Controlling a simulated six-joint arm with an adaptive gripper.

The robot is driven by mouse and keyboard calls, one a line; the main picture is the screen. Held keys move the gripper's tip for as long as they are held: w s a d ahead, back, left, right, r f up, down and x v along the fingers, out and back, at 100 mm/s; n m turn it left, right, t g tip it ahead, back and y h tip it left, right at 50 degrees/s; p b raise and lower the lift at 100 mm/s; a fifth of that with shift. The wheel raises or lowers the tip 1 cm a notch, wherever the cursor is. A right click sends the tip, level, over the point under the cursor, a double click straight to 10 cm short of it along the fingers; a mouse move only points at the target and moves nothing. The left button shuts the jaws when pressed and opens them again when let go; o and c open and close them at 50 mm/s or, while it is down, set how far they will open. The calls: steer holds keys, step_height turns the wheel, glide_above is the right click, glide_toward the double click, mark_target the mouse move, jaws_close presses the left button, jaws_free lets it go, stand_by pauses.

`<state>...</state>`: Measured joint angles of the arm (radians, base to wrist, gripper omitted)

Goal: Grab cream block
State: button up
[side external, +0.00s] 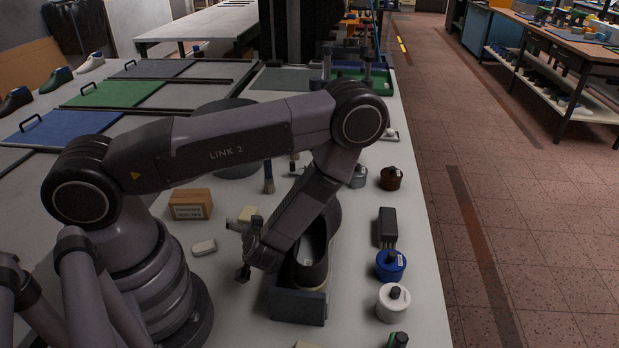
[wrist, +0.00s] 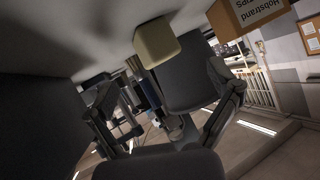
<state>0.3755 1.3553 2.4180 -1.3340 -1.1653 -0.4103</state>
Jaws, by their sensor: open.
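The cream block (side external: 248,214) stands on the pale bench just behind my gripper in the side view, its lower part partly hidden. In the wrist view the cream block (wrist: 157,42) shows whole near the top middle. My gripper (side external: 239,250) is low over the bench, its fingers spread and empty. In the wrist view the fingers of my gripper (wrist: 168,112) stand wide apart, and the block appears beyond them. I cannot tell the exact distance between fingers and block.
A cardboard box (side external: 190,204) and a white eraser-like piece (side external: 204,247) lie left of my gripper. A dark blue tray (side external: 298,307) with a shoe-like form is close on the right. A blue jar (side external: 391,266), a white jar (side external: 393,303) and a brown jar (side external: 391,178) line the right edge.

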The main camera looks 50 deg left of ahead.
mark_target(249, 218)
steer(key=x, duration=0.5)
steer(key=shift+w+a, duration=0.1)
steer(key=shift+w, duration=0.15)
